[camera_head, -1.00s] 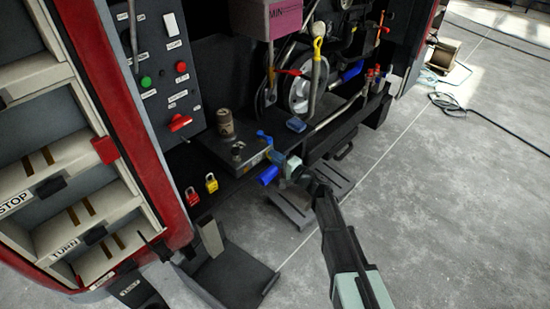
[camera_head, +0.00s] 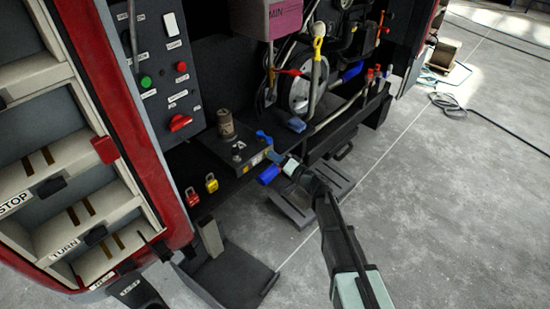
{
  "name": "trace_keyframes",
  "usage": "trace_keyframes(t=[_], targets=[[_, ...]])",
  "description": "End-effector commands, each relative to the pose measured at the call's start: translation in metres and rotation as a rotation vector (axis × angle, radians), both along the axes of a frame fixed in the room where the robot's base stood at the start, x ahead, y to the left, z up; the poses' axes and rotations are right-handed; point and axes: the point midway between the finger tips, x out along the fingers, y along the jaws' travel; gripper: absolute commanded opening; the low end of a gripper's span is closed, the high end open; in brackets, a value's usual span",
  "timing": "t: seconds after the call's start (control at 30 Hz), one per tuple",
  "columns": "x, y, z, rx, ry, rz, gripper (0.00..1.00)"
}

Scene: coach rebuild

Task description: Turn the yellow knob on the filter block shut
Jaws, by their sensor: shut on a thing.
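The filter block (camera_head: 226,152) is a dark, flat box on the ledge of the coach, with a can and a small fitting on top. My gripper (camera_head: 274,156) comes in from the lower right and is at the block's right end, between two blue handles (camera_head: 263,137). It is shut on the yellow knob there. The fingers and the blue parts hide most of the knob, and its turned angle cannot be made out.
A red padlock (camera_head: 192,197) and a yellow padlock (camera_head: 211,183) hang left of the block. A control panel (camera_head: 163,70) stands behind them. A spoked wheel (camera_head: 299,95) and pipes are at the right. A dark step (camera_head: 235,277) juts out below.

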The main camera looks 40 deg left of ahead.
Motion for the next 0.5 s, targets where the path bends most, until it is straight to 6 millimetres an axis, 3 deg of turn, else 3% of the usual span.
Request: trace_keyframes(t=[0.5], targets=[[-0.0001,-0.0003,-0.0002,0.000,-0.492,0.001,0.00]])
